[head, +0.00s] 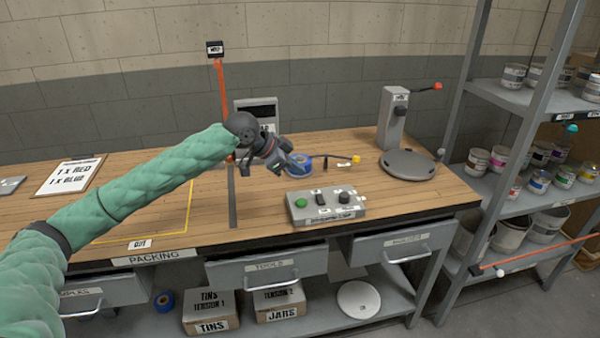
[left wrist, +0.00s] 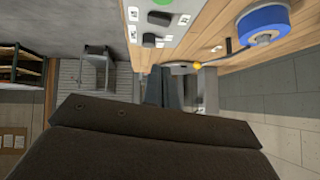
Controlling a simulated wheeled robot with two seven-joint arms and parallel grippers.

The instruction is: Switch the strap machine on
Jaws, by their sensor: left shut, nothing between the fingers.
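A grey control box (head: 325,208) sits near the front edge of the wooden bench. On its top are a green button (head: 301,203), a black switch (head: 321,196) and a black knob (head: 344,197), with small labels that I cannot read. My left gripper (head: 281,164) is shut and empty, in the air up and left of the box in the head view, apart from it. In the left wrist view, the box (left wrist: 172,45) shows at the top, beyond the dark fingers (left wrist: 165,88). The switch's position is unclear. My right gripper is out of view.
A blue roll (head: 299,163) and a thin arm with a yellow knob (head: 355,159) lie behind the box. A grey round-based stand (head: 409,166) is at right. An orange post (head: 223,100) rises behind my left arm. A clipboard (head: 70,176) lies at left.

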